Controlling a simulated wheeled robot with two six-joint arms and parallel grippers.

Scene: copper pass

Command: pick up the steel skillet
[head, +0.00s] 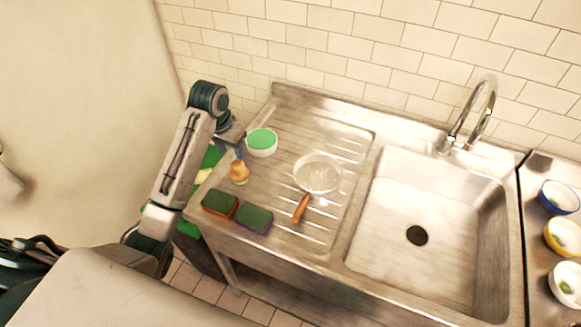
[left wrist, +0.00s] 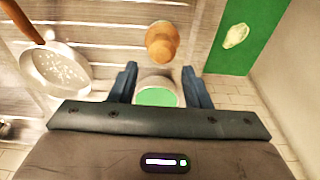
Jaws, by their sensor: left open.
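The steel skillet (head: 318,173) lies on the ribbed drainboard, left of the sink basin, its wooden handle (head: 302,208) toward the front edge. In the left wrist view the skillet (left wrist: 58,70) is at the left, its handle running to the top left corner. My left gripper (head: 238,146) is over the drainboard's left end, well left of the skillet and apart from it. In the left wrist view its two blue fingers (left wrist: 160,86) are spread, with nothing held. A white round container with a green top (left wrist: 158,96) shows between and beyond them. My right gripper is not seen.
A wooden-topped brush or knob (head: 239,173) and two green-topped sponges (head: 220,204) (head: 254,217) lie on the drainboard left of the skillet. The sink basin (head: 430,210) and tap (head: 475,115) are to its right. Several bowls (head: 559,197) stand far right.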

